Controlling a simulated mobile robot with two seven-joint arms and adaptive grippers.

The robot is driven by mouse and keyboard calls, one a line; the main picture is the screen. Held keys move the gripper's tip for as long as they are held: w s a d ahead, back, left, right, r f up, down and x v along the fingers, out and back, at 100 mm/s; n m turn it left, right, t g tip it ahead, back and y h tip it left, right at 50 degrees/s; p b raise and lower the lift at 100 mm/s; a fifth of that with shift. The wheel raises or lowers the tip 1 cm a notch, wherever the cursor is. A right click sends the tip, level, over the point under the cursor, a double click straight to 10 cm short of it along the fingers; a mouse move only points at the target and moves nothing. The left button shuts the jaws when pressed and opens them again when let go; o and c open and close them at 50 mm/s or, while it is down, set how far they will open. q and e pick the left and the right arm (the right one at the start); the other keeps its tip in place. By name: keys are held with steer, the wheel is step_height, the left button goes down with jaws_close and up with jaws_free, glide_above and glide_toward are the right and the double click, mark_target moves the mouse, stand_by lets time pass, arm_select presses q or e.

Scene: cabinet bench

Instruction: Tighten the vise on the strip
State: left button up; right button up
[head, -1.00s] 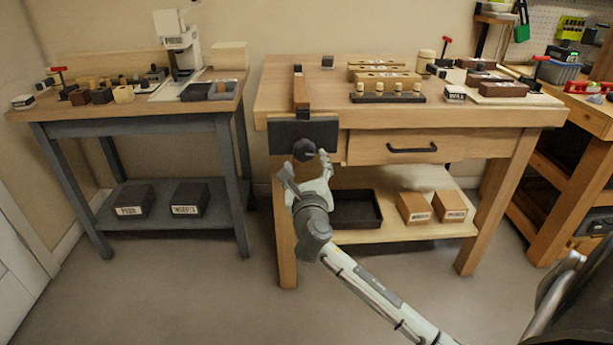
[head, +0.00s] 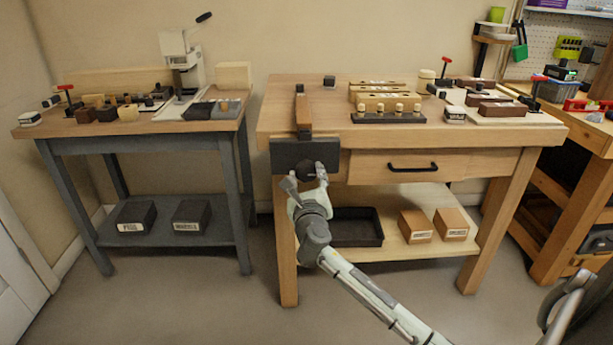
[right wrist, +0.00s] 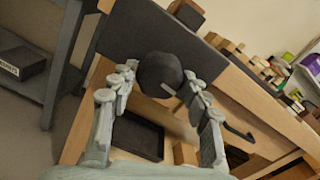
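The vise's dark front jaw (head: 286,156) is on the left front of the wooden bench. Its round dark knob (head: 306,169) faces out and also shows large in the right wrist view (right wrist: 159,75). The brown wooden strip (head: 302,108) stands at the jaw's top edge; its lower end is hidden. My right gripper (head: 305,178) is at the knob. In the right wrist view its fingers (right wrist: 160,82) are apart, one on each side of the knob, with the tips close to it. I cannot tell whether they touch. My left gripper is not in view.
A drawer with a black handle (head: 413,168) is right of the vise. A black tray (head: 356,228) and cardboard boxes (head: 415,226) sit on the lower shelf. Blocks and pegs (head: 388,117) stand on the bench top. A grey table (head: 150,143) stands to the left, with open floor between.

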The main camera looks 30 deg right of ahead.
steer(key=shift+c, duration=0.6)
steer(key=shift+f+m+b, duration=0.15)
steer(key=shift+m+b, duration=0.2)
steer(key=shift+m, duration=1.65)
steer(key=shift+m+b, duration=0.55)
steer(key=shift+m, duration=0.25)
steer(key=shift+w+m, duration=0.1)
steer(key=shift+m, duration=1.1)
steer(key=shift+d, duration=0.1)
